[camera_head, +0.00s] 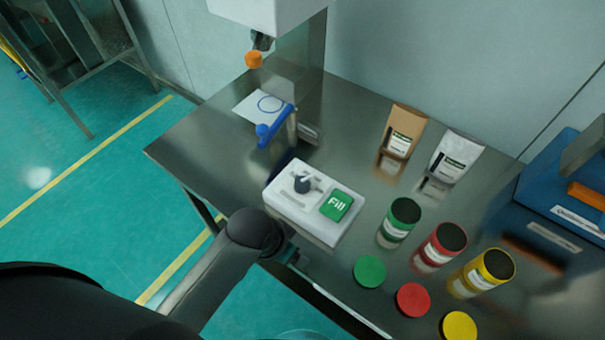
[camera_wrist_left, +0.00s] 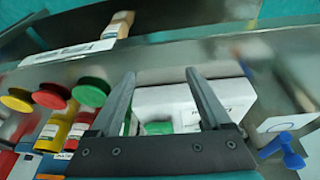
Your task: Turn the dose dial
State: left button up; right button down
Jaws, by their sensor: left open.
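The dose dial (camera_head: 303,183) is a dark grey knob on top of a white control box (camera_head: 283,209), beside a green "Fill" button (camera_head: 336,205). My left arm comes in from the lower left, and its wrist is at the box's near edge in the head view. My left gripper (camera_wrist_left: 160,75) is open and empty in the left wrist view, its two fingers apart in front of the white box. The green button (camera_wrist_left: 158,128) shows low between the fingers. I cannot make out the dial clearly in that view. My right gripper is in neither view.
A blue lever (camera_head: 275,126) and a white sheet (camera_head: 258,106) lie beyond the box under the dispenser. Green (camera_head: 399,219), red (camera_head: 440,246) and yellow (camera_head: 482,273) jars stand right of the box, their lids in front. Two bags stand behind.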

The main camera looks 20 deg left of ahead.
pick_arm(q)
jog(key=w+d+r+m, duration=0.1)
jog(key=w+r+m, duration=0.1)
jog(key=w, duration=0.1)
jog(key=w+d+r+m, duration=0.2)
jog(key=w, duration=0.1)
jog(key=w+d+r+m+g+h+p, duration=0.1)
jog(key=w+d+r+m, duration=0.1)
jog(key=w+m, duration=0.1)
jog(key=shift+d+r, duration=0.15)
jog(key=shift+r, duration=0.05)
jog(key=w+a+r+m+g+y, duration=0.1)
jog(key=w+a+r+m, duration=0.1)
jog(key=w+r+m, duration=0.25)
notch_tip(320, 180, up, 5)
jog(key=m+g+y+p, duration=0.1)
jog(key=y+p, duration=0.1)
send_over(302, 181)
notch_tip(302, 181, down, 15)
jog(key=shift+r+b, duration=0.2)
jog(key=shift+b, duration=1)
grip_shut()
